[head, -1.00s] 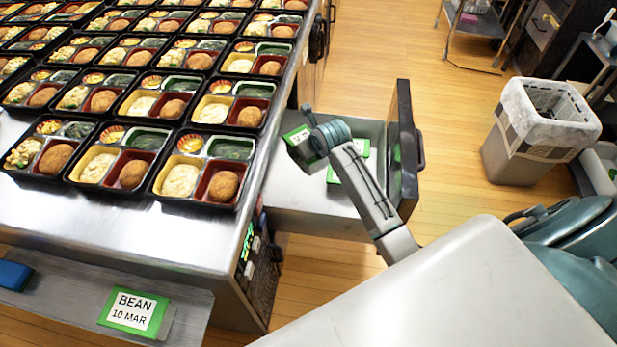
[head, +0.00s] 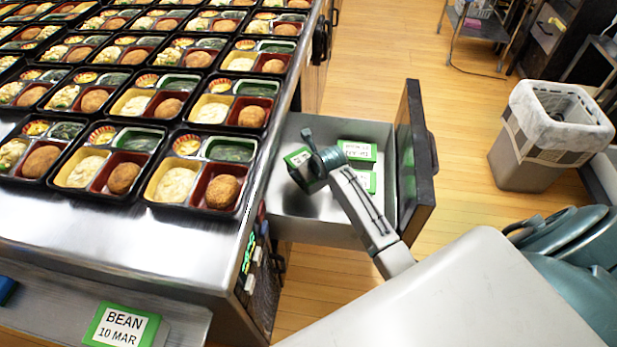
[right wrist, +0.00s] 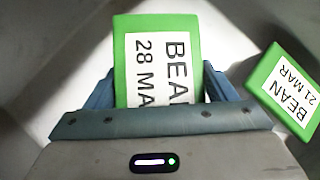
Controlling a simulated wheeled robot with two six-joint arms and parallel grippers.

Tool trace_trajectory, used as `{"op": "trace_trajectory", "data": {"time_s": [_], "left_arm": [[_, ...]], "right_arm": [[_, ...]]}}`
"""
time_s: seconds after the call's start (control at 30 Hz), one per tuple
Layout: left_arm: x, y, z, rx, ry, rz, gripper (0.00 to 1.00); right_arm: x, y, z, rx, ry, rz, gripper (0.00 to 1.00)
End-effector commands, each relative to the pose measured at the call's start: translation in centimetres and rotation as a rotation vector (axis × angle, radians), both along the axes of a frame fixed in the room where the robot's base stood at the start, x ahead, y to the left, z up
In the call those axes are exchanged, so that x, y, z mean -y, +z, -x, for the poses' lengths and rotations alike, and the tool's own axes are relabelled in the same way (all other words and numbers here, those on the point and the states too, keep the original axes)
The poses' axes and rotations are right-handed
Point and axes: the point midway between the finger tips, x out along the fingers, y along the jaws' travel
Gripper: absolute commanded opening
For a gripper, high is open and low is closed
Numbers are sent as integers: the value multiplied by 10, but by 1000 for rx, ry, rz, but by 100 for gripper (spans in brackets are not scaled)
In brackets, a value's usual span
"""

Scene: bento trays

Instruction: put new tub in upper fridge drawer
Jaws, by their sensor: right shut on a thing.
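The upper fridge drawer (head: 322,233) is pulled out from the counter's right side. My right gripper (head: 312,165) is over the drawer, at its left part, shut on a green tub (head: 296,157). In the right wrist view this held tub (right wrist: 158,60) has a white label reading BEAN 28 MAR, partly cut off by the gripper. Two more green tubs lie in the drawer, a rear one (head: 358,150) and a front one (head: 366,181); one reading BEAN 21 MAR (right wrist: 284,90) shows right of the held tub. My left gripper is out of view.
A green tub labelled BEAN 10 MAR (head: 122,326) sits on a low metal shelf at bottom left. Many filled bento trays (head: 205,172) cover the counter (head: 120,230). A lined bin (head: 530,160) stands on the floor at right. The drawer's front and right have bare floor.

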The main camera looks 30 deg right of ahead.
Motion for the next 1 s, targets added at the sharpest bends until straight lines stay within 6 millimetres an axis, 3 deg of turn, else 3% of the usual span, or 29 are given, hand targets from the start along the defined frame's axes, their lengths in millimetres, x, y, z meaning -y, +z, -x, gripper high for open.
{"op": "trace_trajectory", "data": {"time_s": [0.33, 0.7, 0.73, 0.8, 1.0], "left_arm": [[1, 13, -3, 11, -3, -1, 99], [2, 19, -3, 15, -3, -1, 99], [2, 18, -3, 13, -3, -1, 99], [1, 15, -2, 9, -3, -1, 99], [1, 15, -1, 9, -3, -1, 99]], "right_arm": [[0, -38, 0, 0, 0, 0, 45], [0, -43, 0, 1, 0, 0, 45], [0, -43, 0, 0, 0, 0, 84], [0, -43, 0, 0, 0, 0, 97], [0, -43, 0, 0, 0, 0, 100]]}}
